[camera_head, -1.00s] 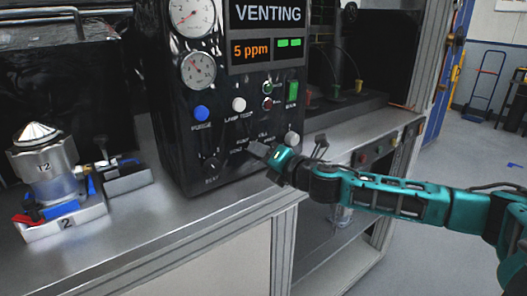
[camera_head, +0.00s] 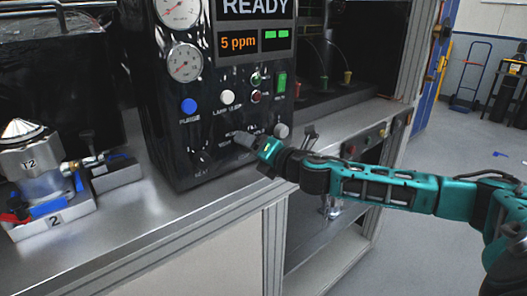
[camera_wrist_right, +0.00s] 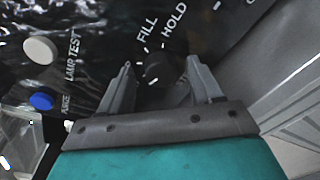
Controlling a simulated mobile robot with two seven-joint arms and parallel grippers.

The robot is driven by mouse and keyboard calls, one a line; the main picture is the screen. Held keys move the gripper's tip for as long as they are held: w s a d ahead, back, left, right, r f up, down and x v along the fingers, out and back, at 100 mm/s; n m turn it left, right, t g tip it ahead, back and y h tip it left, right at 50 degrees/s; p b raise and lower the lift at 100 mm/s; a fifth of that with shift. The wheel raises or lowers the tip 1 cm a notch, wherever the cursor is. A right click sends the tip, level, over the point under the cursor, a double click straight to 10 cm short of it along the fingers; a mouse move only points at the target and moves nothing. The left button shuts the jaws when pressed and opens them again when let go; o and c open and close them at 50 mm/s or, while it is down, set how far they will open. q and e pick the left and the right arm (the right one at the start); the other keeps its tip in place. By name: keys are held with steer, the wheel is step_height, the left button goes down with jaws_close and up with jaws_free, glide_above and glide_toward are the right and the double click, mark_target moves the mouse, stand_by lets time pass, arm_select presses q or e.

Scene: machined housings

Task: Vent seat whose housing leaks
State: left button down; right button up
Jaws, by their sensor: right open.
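The dark test panel (camera_head: 215,135) has a display (camera_head: 257,10) reading READY above a 5 ppm readout with two green bars. My right gripper (camera_wrist_right: 160,66) is open, its fingers on either side of a dark round knob (camera_wrist_right: 155,72) with labels FILL and HOLD beside it. Whether the fingers touch the knob I cannot tell. In the head view the right gripper (camera_head: 244,140) is at the panel's lower part and covers some of this dial. A metal housing marked T2 (camera_head: 32,163) stands upright on a seat marked 2 (camera_head: 56,222) at left. My left gripper is not in view.
The panel has two gauges (camera_head: 185,62), a blue button (camera_head: 189,105), a white button (camera_head: 227,97), a green switch (camera_head: 281,82) and another knob (camera_head: 202,160) at lower left. The steel bench (camera_head: 160,215) is clear in front of the panel.

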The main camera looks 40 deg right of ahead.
steer(key=s+r+b, duration=0.1)
steer(key=s+b, duration=0.2)
steer(key=s, duration=0.9)
steer(key=shift+s+d, duration=0.3)
steer(key=shift+d, duration=0.15)
steer(key=s+a+f+m+g, duration=0.15)
steer(key=a+f+m, duration=0.3)
steer(key=f, duration=0.55)
steer(key=s+a+f+m+g, duration=0.15)
steer(key=a+f+m, duration=0.35)
steer(key=f, duration=0.5)
steer(key=s+a+f+m+g, duration=0.1)
steer(key=s+a+f+m, duration=0.3)
steer(key=f+m, duration=0.3)
steer(key=s+a+f+m+g, duration=0.2)
steer(key=s+a+f+m, duration=0.2)
steer(key=s+f+m, duration=0.2)
steer(key=shift+a+f+m+y, duration=0.35)
steer(key=shift+f+m+y, duration=0.05)
steer(key=shift+f+m, duration=0.7)
